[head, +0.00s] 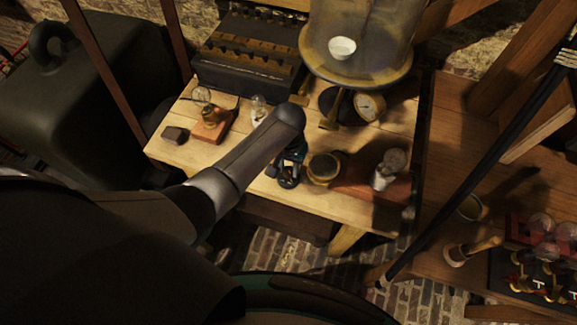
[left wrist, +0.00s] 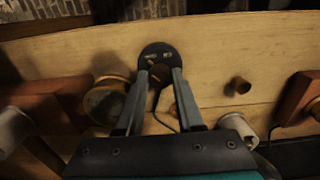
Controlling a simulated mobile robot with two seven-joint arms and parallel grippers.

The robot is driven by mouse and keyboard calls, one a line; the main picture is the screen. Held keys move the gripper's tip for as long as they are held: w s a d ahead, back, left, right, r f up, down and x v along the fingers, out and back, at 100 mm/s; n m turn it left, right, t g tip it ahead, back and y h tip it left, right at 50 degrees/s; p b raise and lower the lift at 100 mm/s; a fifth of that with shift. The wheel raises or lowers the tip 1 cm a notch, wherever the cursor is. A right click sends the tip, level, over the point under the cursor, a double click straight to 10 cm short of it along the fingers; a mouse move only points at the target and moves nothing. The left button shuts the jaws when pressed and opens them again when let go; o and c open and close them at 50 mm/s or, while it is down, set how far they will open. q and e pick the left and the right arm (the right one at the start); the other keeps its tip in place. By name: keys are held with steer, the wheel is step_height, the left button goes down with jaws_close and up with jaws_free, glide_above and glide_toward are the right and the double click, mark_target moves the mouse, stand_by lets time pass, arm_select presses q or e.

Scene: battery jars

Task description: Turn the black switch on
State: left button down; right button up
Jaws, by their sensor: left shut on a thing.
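The black switch (head: 288,182) is a small round black disc on the wooden table, near its front edge. In the left wrist view the switch (left wrist: 152,52) shows pale lettering on its face and a darker knob at its middle. My left gripper (head: 289,160) reaches down over it from the left. In the left wrist view the two fingers of my left gripper (left wrist: 159,76) stand on either side of the knob and are shut on it. The fingers hide part of the disc, and I cannot read which way the knob points. My right gripper is not in view.
A round brass-rimmed pot (head: 323,168) stands close beside the switch. A pale cylinder (head: 387,170) stands farther right. A glass bell jar (head: 362,35) and a dial gauge (head: 369,105) stand behind. A brass instrument on a wooden base (head: 212,125) and a dark block (head: 175,135) lie left.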

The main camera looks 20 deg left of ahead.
arm_select(q)
steer(key=shift+m, duration=0.3)
steer(key=m+p, duration=0.2)
steer(key=m, duration=0.1)
steer(key=shift+r, duration=0.1)
steer(key=m+p, duration=0.1)
steer(key=m, duration=0.3)
steer(key=shift+p, duration=0.3)
steer(key=m, duration=0.5)
steer(key=shift+p, duration=0.4)
steer(key=m, duration=0.5)
steer(key=shift+m, duration=0.3)
steer(key=c, duration=0.5)
jaws_free()
steer(key=shift+c, duration=0.2)
